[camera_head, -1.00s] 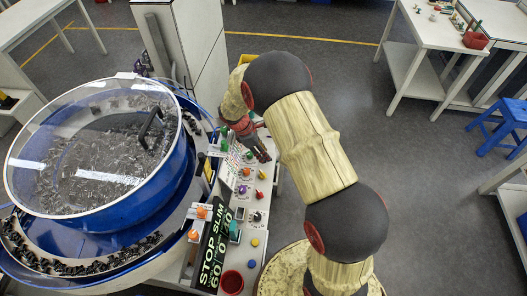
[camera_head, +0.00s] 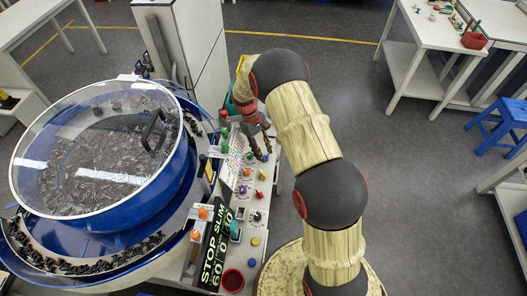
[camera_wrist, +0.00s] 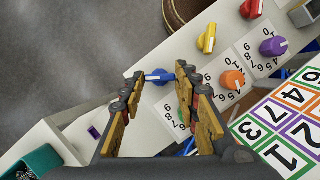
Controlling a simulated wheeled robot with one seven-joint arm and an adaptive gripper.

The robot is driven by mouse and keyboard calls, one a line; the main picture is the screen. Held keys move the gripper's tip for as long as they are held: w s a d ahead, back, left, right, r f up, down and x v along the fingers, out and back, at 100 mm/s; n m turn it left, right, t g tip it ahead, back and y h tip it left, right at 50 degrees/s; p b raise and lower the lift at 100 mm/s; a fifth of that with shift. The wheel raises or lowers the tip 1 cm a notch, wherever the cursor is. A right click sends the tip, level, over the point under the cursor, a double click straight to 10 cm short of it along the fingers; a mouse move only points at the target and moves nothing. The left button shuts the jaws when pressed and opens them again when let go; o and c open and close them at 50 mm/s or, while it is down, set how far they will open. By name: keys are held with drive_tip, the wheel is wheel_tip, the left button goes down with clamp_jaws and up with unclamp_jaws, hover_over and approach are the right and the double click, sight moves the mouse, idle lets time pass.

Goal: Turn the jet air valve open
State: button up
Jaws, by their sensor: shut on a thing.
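In the wrist view a blue knob (camera_wrist: 158,77) with a pointed grip stands on the pale control panel. The fingers of my gripper (camera_wrist: 157,84) are on either side of it, shut on it. I cannot read which valve it is. In the head view my gripper (camera_head: 260,150) reaches down to the far end of the panel, and its fingers cover the knob there. A numbered dial face lies beside the blue knob in the wrist view.
A yellow knob (camera_wrist: 207,38), an orange knob (camera_wrist: 232,80), a purple knob (camera_wrist: 273,46) and a red knob (camera_wrist: 251,8) stand close by. The blue bowl feeder (camera_head: 115,218) with its clear lid is left of the panel. Open floor lies right.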

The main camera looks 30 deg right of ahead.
drive_tip(key=shift+m+y, duration=0.3)
drive_tip(key=shift+m, duration=0.6)
drive_tip(key=o, duration=1)
drive_tip(key=shift+d, duration=0.1)
drive_tip(key=shift+o, duration=0.8)
drive_tip(key=shift+r, duration=0.1)
drive_tip(key=d+v, duration=0.1)
drive_tip(key=v, duration=1)
drive_tip(key=shift+w+a+r, duration=0.25)
drive_tip(key=shift+a+r, duration=0.05)
drive_tip(key=shift+a, duration=0.2)
